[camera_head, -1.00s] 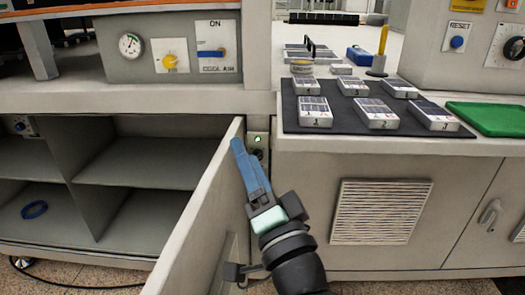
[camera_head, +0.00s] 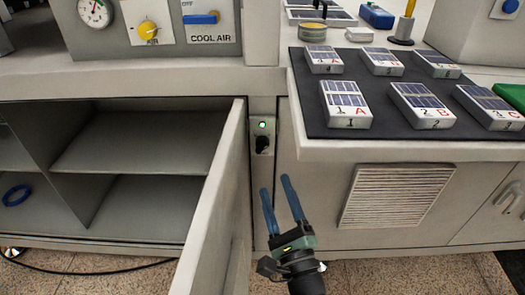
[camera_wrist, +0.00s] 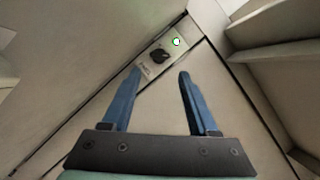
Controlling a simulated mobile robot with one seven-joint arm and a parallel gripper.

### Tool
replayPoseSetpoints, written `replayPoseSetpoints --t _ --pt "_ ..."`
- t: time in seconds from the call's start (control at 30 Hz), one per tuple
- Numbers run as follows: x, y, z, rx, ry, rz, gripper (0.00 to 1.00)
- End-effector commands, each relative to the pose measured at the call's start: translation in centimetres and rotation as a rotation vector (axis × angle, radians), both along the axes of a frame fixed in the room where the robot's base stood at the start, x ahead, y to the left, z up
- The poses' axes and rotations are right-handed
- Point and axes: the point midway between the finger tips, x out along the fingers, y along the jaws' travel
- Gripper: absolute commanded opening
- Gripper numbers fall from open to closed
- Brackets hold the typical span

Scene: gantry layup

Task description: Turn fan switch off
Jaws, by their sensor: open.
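The fan switch (camera_head: 262,143) is a small black rotary knob on a narrow light plate between the open cabinet door and the right cabinet. A green light (camera_head: 262,125) glows just above it. The knob also shows in the wrist view (camera_wrist: 159,57), beyond and between the fingertips, with the lit green light (camera_wrist: 176,42) beside it. Writing on the plate is too small to read. My gripper (camera_head: 278,183) has two blue fingers spread apart with nothing between them. It is below and slightly right of the knob in the head view, apart from it.
An open cabinet door (camera_head: 217,210) stands close on the left of my gripper. A vent grille (camera_head: 395,197) is on the cabinet front to the right. A dark mat (camera_head: 300,75) with several numbered panel blocks lies on the counter above. A blue ring (camera_head: 17,195) is in the left shelf.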

Motion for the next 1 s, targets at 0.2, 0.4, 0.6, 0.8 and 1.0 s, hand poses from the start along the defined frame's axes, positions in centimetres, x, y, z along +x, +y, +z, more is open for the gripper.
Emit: replayPoseSetpoints --t 0.2,0.4,0.6,0.8,1.0 --pt "4.3 1.4 1.4 0.000 -0.004 0.004 0.60" --pt "7.3 2.2 2.1 -0.001 -0.002 0.002 0.60" --pt "8.7 2.6 2.6 -0.001 -0.001 0.000 0.60" --pt "9.0 2.7 2.7 -0.001 0.000 0.001 0.60" --pt "9.0 2.7 2.7 -0.002 -0.001 0.001 0.49"
